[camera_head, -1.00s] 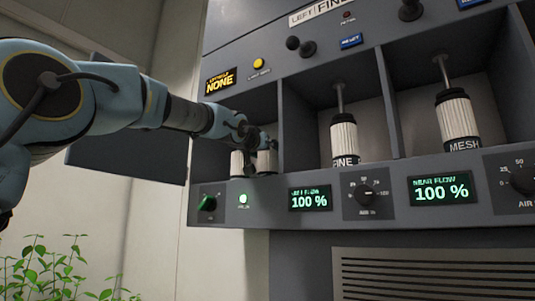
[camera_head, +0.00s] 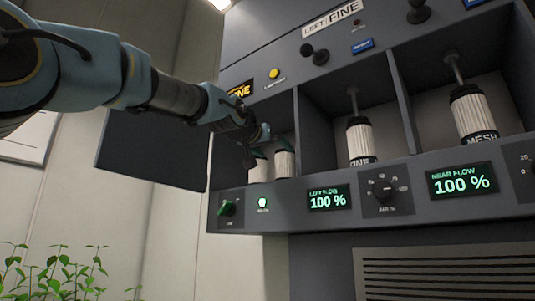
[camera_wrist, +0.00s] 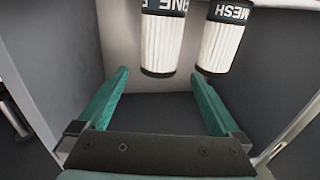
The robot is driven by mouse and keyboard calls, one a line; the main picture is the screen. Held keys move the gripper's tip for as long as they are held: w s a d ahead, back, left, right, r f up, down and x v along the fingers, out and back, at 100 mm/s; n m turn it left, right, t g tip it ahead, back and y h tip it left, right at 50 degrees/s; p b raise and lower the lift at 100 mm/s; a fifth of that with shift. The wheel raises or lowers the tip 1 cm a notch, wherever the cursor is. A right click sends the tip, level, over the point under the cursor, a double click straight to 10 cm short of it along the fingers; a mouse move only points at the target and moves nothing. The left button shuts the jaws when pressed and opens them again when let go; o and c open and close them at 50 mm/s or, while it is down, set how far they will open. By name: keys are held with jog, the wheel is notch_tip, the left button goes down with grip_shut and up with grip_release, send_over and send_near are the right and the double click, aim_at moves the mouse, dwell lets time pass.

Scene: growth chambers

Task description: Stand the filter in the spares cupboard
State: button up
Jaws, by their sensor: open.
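Two white pleated filters with dark bands stand upright side by side in the left bay, the spares cupboard (camera_head: 218,196), whose dark door hangs open. One filter (camera_head: 258,170) is on the left and the other (camera_head: 284,164) on the right. In the wrist view one filter (camera_wrist: 163,45) has a partly cut-off label ending "NE", and the other (camera_wrist: 222,45) reads MESH. My gripper (camera_wrist: 158,78) is open, its teal fingers apart with nothing held between them. In the head view my gripper (camera_head: 262,136) is at the bay mouth by the filter tops, partly hiding them.
The open door (camera_head: 150,150) is left of the bay, behind my arm. A FINE filter (camera_head: 360,140) and a MESH filter (camera_head: 474,115) hang on rods in the bays to the right. Knobs and displays (camera_head: 328,198) line the ledge below. Green plants (camera_head: 55,275) are at lower left.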

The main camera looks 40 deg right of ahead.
jog(key=shift+s+a+f+b, duration=0.15)
jog(key=shift+s+a+b, duration=0.05)
jog(key=shift+a+b, duration=0.3)
jog(key=shift+s+a+f+b, duration=0.1)
jog(key=shift+s+a+b, duration=0.05)
jog(key=shift+a+b, duration=0.3)
jog(key=shift+s+a+r+b, duration=0.25)
jog(key=shift+s+a+b, duration=0.25)
jog(key=shift+a+b, duration=0.15)
